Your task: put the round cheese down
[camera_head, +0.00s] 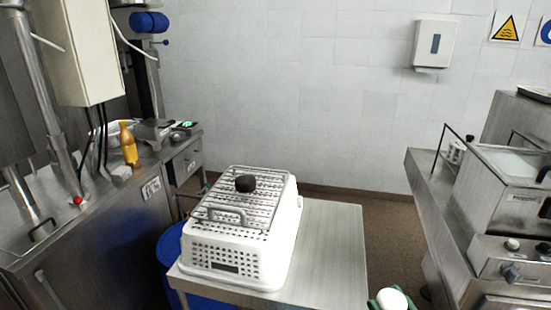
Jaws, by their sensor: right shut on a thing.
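The round cheese (392,298) is white and smooth and shows at the bottom edge, right of centre. My right gripper (393,304), with green fingertips, is shut on it; most of this gripper is cut off by the frame. The cheese is near the front right corner of the metal table (335,245), apparently just beyond its right edge; its height is hard to tell. A white perforated basket (222,262) stands upside down or lidded on the table, with a metal rack (236,207) on top. My left gripper is not in view.
A small dark round thing (245,183) sits on the rack. The table right of the basket is bare. A blue bin (170,250) stands at its left. A steel counter with an orange bottle (128,145) is left; a steel appliance (503,190) is right.

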